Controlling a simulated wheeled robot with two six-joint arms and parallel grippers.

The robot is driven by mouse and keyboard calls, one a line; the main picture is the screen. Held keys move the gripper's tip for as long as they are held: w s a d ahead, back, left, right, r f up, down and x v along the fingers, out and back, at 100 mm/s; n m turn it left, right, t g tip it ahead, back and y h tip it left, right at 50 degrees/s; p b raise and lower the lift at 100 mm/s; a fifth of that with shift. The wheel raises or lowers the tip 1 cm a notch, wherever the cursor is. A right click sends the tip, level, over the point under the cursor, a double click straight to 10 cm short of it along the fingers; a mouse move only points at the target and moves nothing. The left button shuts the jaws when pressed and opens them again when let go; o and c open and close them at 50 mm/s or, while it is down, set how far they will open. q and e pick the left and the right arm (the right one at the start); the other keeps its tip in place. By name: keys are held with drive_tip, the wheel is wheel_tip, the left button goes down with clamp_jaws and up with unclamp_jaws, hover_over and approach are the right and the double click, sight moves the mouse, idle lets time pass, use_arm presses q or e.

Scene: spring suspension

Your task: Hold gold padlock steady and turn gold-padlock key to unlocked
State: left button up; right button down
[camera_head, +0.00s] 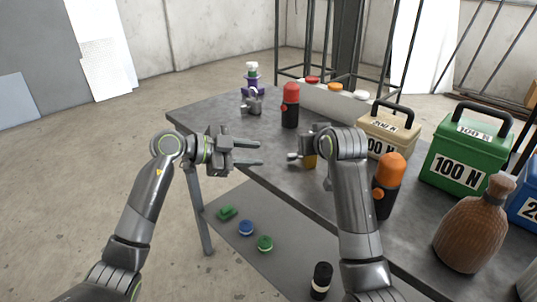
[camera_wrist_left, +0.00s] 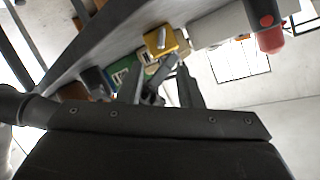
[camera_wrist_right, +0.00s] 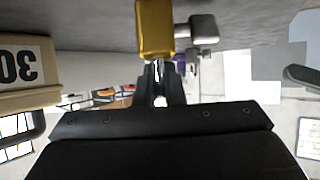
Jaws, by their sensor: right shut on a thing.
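The gold padlock (camera_head: 310,160) is mostly hidden behind my right wrist in the head view. It shows in the left wrist view (camera_wrist_left: 153,44) and in the right wrist view (camera_wrist_right: 155,30). A silver-grey key (camera_head: 293,156) sticks out of its left side; it also shows in the right wrist view (camera_wrist_right: 204,28). My right gripper (camera_wrist_right: 159,68) is shut on the padlock, though the exact contact is unclear. My left gripper (camera_head: 260,153) is open and empty, left of the key and apart from it, with its fingers pointing at it.
A red-topped dark cylinder (camera_head: 290,105) and a purple-and-silver item (camera_head: 251,95) stand behind. An orange-topped cylinder (camera_head: 388,180), beige box (camera_head: 390,132), green box (camera_head: 463,150) and brown bottle (camera_head: 470,230) stand to the right. Small pieces lie on the lower shelf (camera_head: 290,270).

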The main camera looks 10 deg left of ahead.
use_arm(q)
drive_tip(key=shift+v, duration=0.85)
